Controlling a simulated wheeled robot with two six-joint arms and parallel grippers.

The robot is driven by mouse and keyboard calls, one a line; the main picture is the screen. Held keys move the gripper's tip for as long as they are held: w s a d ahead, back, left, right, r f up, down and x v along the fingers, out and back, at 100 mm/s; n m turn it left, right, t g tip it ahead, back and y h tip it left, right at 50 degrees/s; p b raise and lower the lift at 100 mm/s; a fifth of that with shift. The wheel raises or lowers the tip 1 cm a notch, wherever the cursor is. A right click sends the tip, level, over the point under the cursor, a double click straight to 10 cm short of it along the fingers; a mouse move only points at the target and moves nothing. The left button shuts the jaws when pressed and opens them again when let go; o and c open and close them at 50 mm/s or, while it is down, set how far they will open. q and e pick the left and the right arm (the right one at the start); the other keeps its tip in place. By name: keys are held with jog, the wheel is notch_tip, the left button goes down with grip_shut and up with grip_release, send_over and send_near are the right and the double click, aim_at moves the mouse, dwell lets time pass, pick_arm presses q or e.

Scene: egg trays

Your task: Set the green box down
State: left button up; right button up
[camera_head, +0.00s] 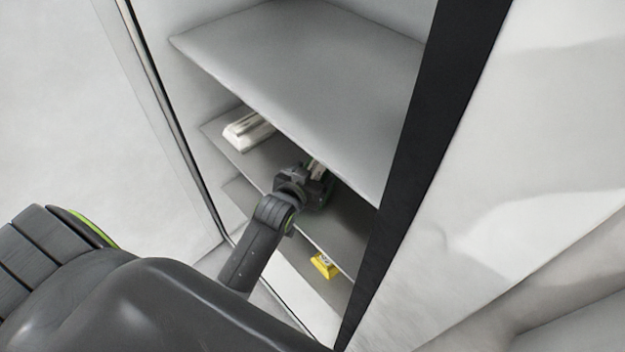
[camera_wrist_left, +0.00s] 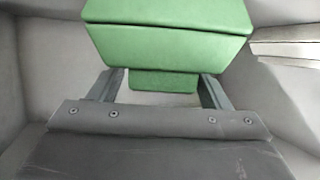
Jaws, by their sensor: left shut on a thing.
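In the left wrist view a green box (camera_wrist_left: 165,45) fills the upper middle of the picture. The two fingers of my left gripper (camera_wrist_left: 163,85) are at either side of the box's narrower near part, and the gripper is shut on it. In the head view my left gripper (camera_head: 318,185) reaches into a fridge-like cabinet, over its middle shelf (camera_head: 345,225). Only a small bit of green shows there beside the gripper; the gripper and upper shelf hide the rest. I cannot tell whether the box touches the shelf. My right gripper is not in view.
A pale carton (camera_head: 248,131) lies on the middle shelf to the left of the gripper. A yellow box (camera_head: 324,265) is on the shelf below. The upper shelf (camera_head: 310,70) is empty and overhangs the gripper. A dark door edge (camera_head: 425,150) bounds the right side.

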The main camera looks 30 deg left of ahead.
pick_arm(q)
jog(key=shift+f, duration=1.45)
jog(key=o, duration=1.3)
jog(key=shift+s, duration=0.1)
jog(key=b+v, duration=0.1)
jog(key=v, duration=1)
jog(key=shift+s+r, duration=0.1)
jog(key=shift+s, duration=0.3)
jog(key=shift+s, duration=0.1)
